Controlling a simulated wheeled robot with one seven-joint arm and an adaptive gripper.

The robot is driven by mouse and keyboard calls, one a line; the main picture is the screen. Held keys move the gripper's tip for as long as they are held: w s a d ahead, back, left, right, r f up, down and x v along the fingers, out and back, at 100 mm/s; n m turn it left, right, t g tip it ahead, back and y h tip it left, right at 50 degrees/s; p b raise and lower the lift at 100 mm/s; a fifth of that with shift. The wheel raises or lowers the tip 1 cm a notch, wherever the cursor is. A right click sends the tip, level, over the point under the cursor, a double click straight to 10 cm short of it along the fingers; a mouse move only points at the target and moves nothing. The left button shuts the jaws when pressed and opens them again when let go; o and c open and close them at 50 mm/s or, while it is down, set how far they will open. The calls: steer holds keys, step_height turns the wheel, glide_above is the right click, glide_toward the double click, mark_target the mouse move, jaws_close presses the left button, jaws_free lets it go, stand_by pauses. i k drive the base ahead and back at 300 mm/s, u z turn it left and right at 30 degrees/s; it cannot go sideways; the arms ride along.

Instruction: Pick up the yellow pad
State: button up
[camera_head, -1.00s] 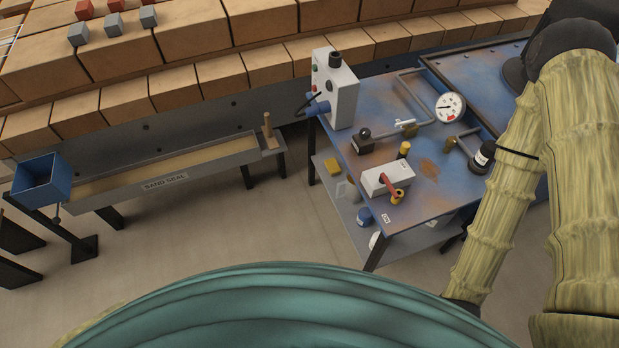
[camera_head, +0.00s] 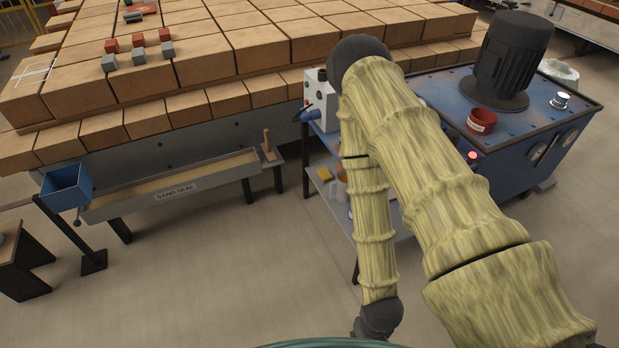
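A small yellow block (camera_head: 341,172), perhaps the yellow pad, shows on the lower shelf of the blue workbench. My arm crosses in front of the bench and hides most of its top and part of the shelf. No other yellow pad can be made out.
A blue tank with a black motor (camera_head: 513,58) and a red cup (camera_head: 481,121) stands right of my arm. A sand seal trough (camera_head: 170,186) with a blue box (camera_head: 66,186) stands left, before stacked bricks (camera_head: 250,40). The floor (camera_head: 220,270) in front is clear.

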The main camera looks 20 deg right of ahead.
mark_target(324, 174)
steer(key=u, duration=0.75)
steer(key=i, duration=1.25)
steer(key=u, duration=0.35)
steer(key=i, duration=1.3)
steer(key=z, duration=1.5)
steer(key=i, duration=0.65)
steer(key=z, duration=0.65)
